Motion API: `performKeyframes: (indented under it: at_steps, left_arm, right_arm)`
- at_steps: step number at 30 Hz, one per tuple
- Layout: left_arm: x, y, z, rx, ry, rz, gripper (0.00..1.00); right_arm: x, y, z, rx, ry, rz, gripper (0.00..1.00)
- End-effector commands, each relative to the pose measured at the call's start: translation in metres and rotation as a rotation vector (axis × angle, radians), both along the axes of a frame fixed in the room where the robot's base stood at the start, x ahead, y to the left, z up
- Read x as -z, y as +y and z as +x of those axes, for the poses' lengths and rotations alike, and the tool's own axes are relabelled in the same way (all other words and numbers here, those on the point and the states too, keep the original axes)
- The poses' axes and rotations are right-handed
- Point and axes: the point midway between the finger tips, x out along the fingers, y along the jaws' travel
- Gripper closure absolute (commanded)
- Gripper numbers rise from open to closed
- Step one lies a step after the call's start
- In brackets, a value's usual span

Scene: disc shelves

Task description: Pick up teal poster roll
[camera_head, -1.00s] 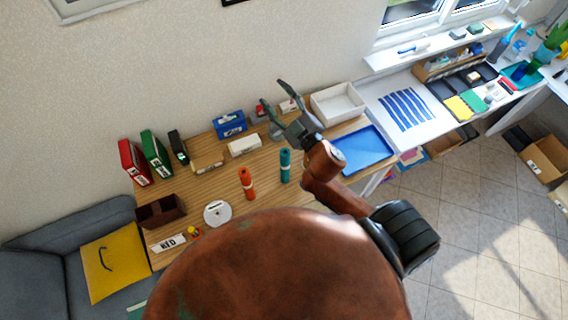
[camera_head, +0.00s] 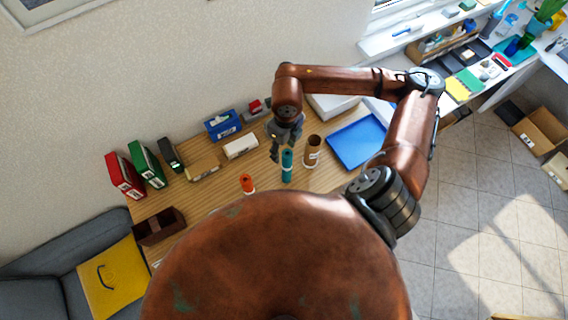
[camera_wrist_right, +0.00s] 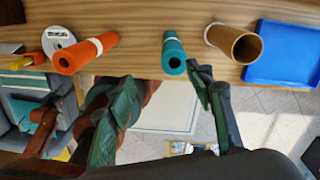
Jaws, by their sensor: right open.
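The teal poster roll (camera_head: 287,165) stands upright on the wooden desk, with a pale band around it. In the right wrist view the teal roll (camera_wrist_right: 174,52) lies just beyond my fingertips, nearer the right-hand finger. My right gripper (camera_head: 282,150) is open and empty, pointing down close beside the roll in the head view. It also shows in the right wrist view (camera_wrist_right: 172,80), its fingers spread. I cannot tell whether a finger touches the roll.
An orange roll (camera_head: 247,183) stands left of the teal one. A brown cardboard tube (camera_head: 312,151) stands close on its right, and a blue tray (camera_head: 356,143) lies beyond. Binders (camera_head: 147,164) and boxes line the wall side. My body hides the desk's near part.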

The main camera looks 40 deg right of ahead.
Motion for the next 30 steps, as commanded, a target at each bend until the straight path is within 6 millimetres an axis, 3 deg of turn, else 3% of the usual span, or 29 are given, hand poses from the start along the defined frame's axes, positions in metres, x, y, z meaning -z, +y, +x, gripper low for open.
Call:
performKeyframes:
  at_steps: [1, 3, 12, 20, 30]
  left_arm:
    - [0.02, 0.001, 0.0, 0.0, 0.001, 0.001, 0.6]
    - [0.031, 0.001, 0.0, 0.001, 0.001, 0.001, 0.6]
    - [0.061, 0.001, -0.003, 0.0, 0.005, 0.002, 0.6]
    - [0.059, 0.001, -0.003, 0.0, 0.006, 0.001, 0.6]
    - [0.042, 0.0, -0.002, -0.001, 0.003, 0.0, 0.6]
  right_arm:
    - [0.021, -0.009, 0.0, 0.006, 0.003, -0.029, 0.51]
    - [0.032, -0.012, 0.0, 0.01, 0.005, -0.039, 0.51]
    - [0.063, -0.013, -0.002, 0.015, 0.009, -0.037, 0.51]
    - [0.08, -0.013, -0.002, 0.015, 0.011, -0.034, 0.51]
    - [0.12, -0.021, -0.005, 0.014, 0.014, -0.035, 0.51]
